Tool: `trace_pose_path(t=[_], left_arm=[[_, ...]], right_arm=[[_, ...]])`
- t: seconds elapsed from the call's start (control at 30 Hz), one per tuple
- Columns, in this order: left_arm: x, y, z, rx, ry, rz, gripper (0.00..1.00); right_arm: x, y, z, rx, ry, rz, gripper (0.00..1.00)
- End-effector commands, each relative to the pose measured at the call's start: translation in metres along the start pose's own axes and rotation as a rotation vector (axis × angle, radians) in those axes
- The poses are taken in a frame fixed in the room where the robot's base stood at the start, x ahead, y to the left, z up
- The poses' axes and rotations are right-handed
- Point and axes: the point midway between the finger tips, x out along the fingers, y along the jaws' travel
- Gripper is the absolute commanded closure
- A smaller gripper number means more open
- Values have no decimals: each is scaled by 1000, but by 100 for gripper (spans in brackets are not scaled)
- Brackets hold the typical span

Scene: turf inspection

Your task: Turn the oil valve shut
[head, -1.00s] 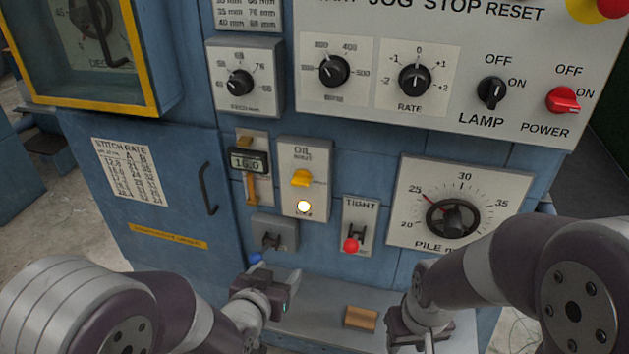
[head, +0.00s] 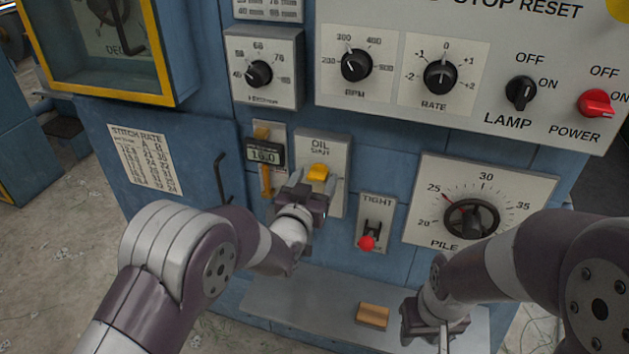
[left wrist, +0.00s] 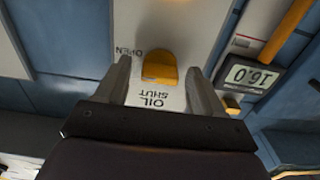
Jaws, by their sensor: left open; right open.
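The oil valve is a yellow knob (head: 318,172) on a pale plate (head: 333,147) marked OIL and SHUT on the blue machine front. In the left wrist view the knob (left wrist: 160,68) appears upside down, with SHUT below it and OPEN to its left. My left gripper (head: 316,182) is open in front of the plate. Its fingers stand on either side of the knob, with gaps visible in the left wrist view (left wrist: 158,74). The knob's exact pointing direction is hard to tell. My right gripper (head: 430,328) is open and low at the right, away from the valve.
A counter reading 16.0 (head: 265,153) with an orange slider is close left of the valve. A red-tipped TIGHT switch (head: 367,243) is at lower right. A pile dial (head: 471,219) is further right. A wooden block (head: 373,316) lies on the ledge (head: 300,300) below.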

Motion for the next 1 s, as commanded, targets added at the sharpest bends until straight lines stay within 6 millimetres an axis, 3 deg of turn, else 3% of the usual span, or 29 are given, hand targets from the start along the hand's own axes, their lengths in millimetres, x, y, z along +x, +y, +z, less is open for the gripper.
trace_pose_path(t=[0.2,0.4,0.73,1.0], left_arm=[[0,0,0,0,0,0,32],[0,0,0,0,-1,0,88],[0,0,2,-39,-1,0,88],[0,0,4,-209,0,0,88]], right_arm=[[0,0,0,0,0,0,57],[0,0,0,0,0,0,57],[4,0,0,0,0,0,57],[18,0,2,0,0,0,57]])
